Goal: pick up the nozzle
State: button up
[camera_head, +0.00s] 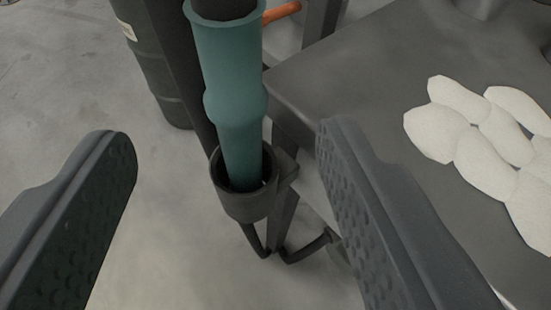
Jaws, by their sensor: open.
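A teal, tube-like piece, which I take to be the nozzle (231,75), stands nearly upright with its lower end inside a dark round cup holder (243,205). The holder is fixed to the side of a dark table frame. My gripper (225,150) is open, with one dark padded finger at the left and one at the right of the picture. The nozzle shows between the fingers, beyond their tips, and neither finger appears to touch it. Its lowest end is hidden in the holder.
A grey table (350,85) is at the right, with pale, flat, rounded pieces (480,135) on it. A dark green drum (160,60) stands at the upper left behind a dark post. An orange bar (281,12) shows behind the nozzle. The grey floor at left is clear.

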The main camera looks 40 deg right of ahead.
aim_at(231, 85)
jog(key=b+x, duration=0.1)
jog(key=x, duration=0.6)
jog(key=shift+d, duration=0.15)
jog(key=shift+w+d+f, duration=0.2)
jog(key=shift+w+f, duration=0.25)
jog(key=shift+w, duration=0.1)
jog(key=b+x, duration=0.1)
jog(key=x, duration=0.3)
jog(key=c, duration=1.2)
